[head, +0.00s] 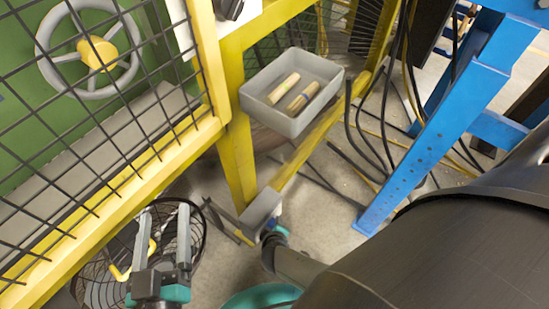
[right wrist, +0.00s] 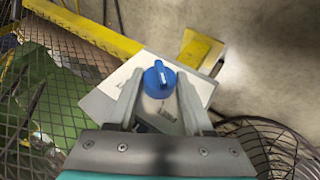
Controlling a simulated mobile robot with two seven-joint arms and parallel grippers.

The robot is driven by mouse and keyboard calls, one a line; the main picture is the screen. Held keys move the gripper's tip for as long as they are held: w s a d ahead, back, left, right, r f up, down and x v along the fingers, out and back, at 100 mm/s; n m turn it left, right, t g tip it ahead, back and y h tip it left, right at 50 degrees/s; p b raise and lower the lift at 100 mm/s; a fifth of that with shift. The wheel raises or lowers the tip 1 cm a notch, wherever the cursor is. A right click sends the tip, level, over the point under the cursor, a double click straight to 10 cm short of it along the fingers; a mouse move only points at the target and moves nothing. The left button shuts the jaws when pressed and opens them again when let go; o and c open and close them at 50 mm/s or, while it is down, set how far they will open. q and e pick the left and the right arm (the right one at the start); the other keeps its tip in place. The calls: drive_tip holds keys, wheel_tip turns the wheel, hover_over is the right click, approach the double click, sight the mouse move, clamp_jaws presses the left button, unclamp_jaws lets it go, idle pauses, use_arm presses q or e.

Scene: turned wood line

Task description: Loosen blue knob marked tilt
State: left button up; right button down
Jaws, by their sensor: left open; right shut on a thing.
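The blue knob (right wrist: 159,80) sits on a light grey box (right wrist: 100,104) in the right wrist view. My right gripper (right wrist: 161,84) is shut on the knob, one finger on either side of it. No tilt marking is readable. In the head view the grey box (head: 260,211) is at the foot of the yellow post, and a bit of blue shows at its edge. My right gripper there is mostly hidden by my own arm. My left gripper (head: 164,212) is open and empty, in front of a dark wire basket (head: 96,280).
A yellow frame with black mesh (head: 130,145) stands left, with a grey handwheel (head: 43,50) behind it. A grey tray (head: 285,122) holding two wooden pieces stands above the box. A blue steel leg (head: 405,140) and hanging cables (head: 362,130) are at right.

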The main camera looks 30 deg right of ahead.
idle(0.5)
drive_tip(key=shift+c, duration=1.5)
unclamp_jaws()
